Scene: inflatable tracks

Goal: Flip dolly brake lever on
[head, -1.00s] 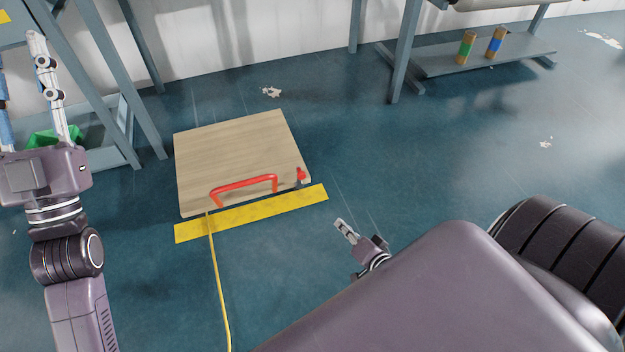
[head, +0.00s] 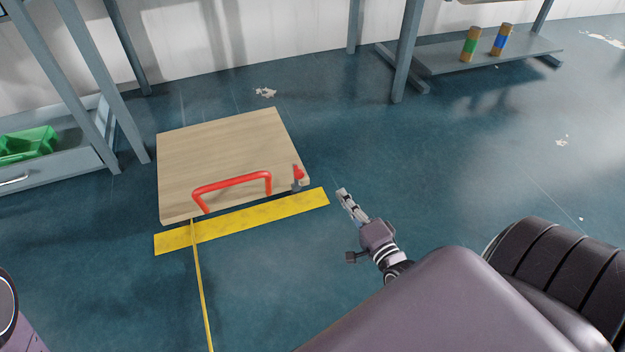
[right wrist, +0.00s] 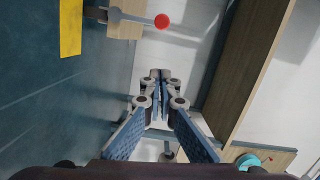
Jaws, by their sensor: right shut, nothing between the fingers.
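The wooden dolly (head: 225,150) lies on the floor with a red handle (head: 232,181) along its front edge. The brake lever (head: 298,174), grey with a red tip, is at the dolly's front right corner. In the right wrist view the lever (right wrist: 140,18) shows at the top, ending in a red ball. My right gripper (head: 342,192) is shut and empty, to the right of the lever and apart from it. The right wrist view shows its fingertips (right wrist: 160,75) together, below the lever in the picture. My left gripper is out of view.
A yellow floor strip (head: 245,220) runs along the dolly's front, with a thin yellow line (head: 202,285) leading from it. A shelf with a green bin (head: 28,145) stands at left. A rack (head: 490,58) with two banded cylinders is at back right. Floor right of the dolly is clear.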

